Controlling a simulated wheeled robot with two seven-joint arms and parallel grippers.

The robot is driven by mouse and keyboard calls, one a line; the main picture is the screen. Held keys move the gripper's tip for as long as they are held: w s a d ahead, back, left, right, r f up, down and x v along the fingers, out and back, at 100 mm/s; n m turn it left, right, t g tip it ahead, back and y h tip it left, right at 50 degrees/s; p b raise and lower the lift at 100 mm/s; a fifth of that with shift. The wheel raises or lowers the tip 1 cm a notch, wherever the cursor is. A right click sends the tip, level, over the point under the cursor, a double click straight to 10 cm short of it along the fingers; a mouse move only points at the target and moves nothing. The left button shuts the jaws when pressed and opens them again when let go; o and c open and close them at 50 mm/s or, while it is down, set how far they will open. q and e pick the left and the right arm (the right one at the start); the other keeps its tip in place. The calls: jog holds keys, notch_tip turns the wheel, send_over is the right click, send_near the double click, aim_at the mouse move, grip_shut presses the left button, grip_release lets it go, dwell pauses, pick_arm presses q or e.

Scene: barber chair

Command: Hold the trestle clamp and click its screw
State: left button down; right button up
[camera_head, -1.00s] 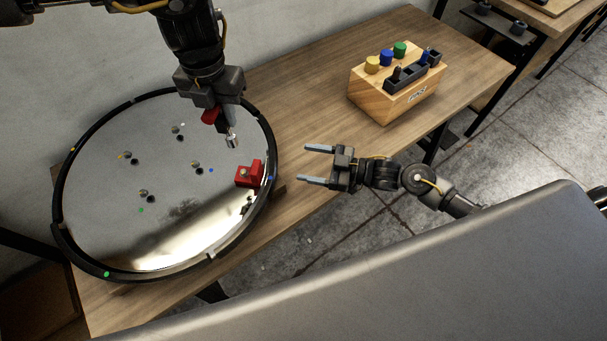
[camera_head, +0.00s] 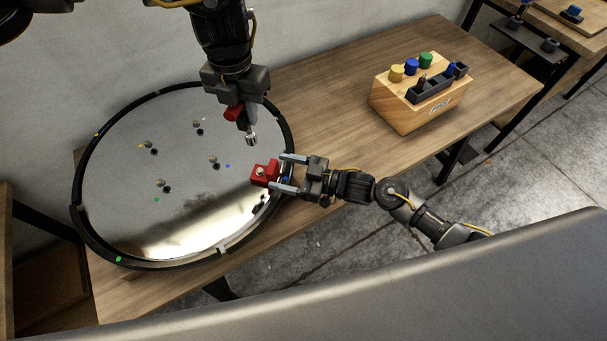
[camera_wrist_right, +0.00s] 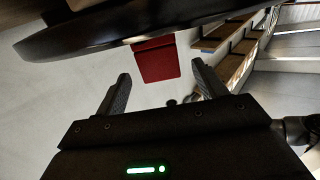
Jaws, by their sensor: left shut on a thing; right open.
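The red trestle clamp (camera_head: 259,176) sits at the right rim of the round mirror-like disc (camera_head: 130,190), with a small pale screw head on top. My right gripper (camera_head: 281,172) is open at the clamp, one finger towards each side of it; contact cannot be told. In the right wrist view the red clamp (camera_wrist_right: 157,62) shows beyond and between the open fingers, under the dark rim (camera_wrist_right: 110,36). My left gripper (camera_head: 240,105) is shut on a driver tool with a red part and a metal tip (camera_head: 251,137). The tip hangs above the disc, up and left of the clamp.
Several small metal studs with dark reflections stand on the disc, among them one stud (camera_head: 213,160). A wooden block (camera_head: 400,110) with yellow, blue and green caps and a dark holder stands farther right on the table (camera_head: 330,95). The table between them is clear.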

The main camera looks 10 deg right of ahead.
aim_at(276, 170)
jog(key=shift+x, duration=1.55)
grip_shut()
dwell(0.6)
